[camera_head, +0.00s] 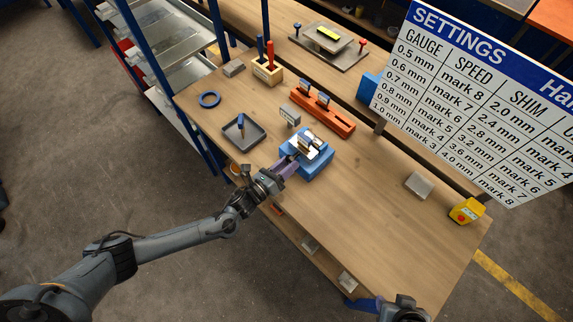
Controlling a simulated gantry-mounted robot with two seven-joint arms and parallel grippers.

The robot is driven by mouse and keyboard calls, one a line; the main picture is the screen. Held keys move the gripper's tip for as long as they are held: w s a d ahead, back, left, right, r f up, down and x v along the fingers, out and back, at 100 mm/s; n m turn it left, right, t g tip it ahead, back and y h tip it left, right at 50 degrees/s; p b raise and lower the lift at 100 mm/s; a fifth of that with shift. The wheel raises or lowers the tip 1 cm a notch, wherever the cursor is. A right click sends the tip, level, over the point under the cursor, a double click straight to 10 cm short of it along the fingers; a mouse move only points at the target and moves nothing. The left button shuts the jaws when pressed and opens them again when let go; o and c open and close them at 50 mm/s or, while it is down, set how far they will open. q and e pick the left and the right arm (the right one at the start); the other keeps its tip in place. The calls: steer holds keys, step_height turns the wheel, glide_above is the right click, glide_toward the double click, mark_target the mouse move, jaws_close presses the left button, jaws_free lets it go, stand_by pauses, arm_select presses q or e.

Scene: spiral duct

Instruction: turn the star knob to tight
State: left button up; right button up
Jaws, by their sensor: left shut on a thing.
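A blue fixture (318,168) with bright metal parts on top (309,143) stands on the wooden bench. My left gripper (290,163) reaches its near left side, with its purple fingers shut at the fixture. The star knob is not clearly visible; the fingers cover the spot where they grip. I cannot read any tight mark from here. My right gripper (366,303) is at the bottom edge, in front of the bench and well away from the fixture. Its fingers are too small and cut off to tell their opening.
A settings board (470,95) hangs at the right. A yellow box (466,211) sits at the right corner; the bench's front right is mostly clear.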

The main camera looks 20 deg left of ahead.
arm_select(q)
steer(key=o, duration=1.1)
steer(key=shift+c, duration=0.2)
steer(key=v, duration=1)
steer(key=shift+s+a, duration=0.2)
steer(key=shift+s, duration=0.15)
steer(key=shift+s+f, duration=0.1)
